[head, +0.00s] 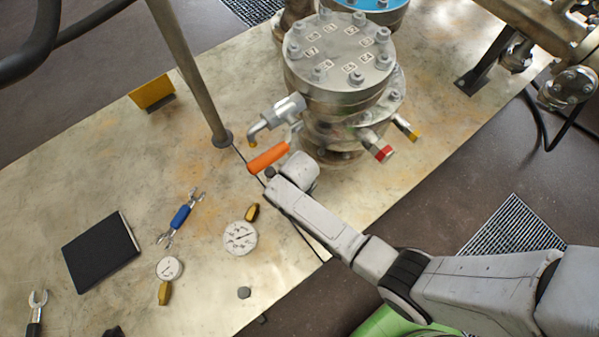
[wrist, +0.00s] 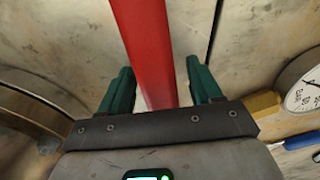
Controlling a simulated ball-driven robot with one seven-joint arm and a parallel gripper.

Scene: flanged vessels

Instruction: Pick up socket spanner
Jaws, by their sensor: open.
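An orange-red handle (head: 268,158) with a grey end sits beside the bolted vessel in the head view. I cannot tell whether it is the socket spanner or a valve lever. In the wrist view a red bar (wrist: 142,30), apparently this handle, runs between the two green fingers of my gripper (wrist: 158,72). The fingers stand apart with a gap on each side of the bar. In the head view my gripper (head: 271,174) is at the handle's lower end, its fingers mostly hidden.
The flanged vessel (head: 338,65) with side fittings stands just behind. A thin post (head: 190,70) rises to the left.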

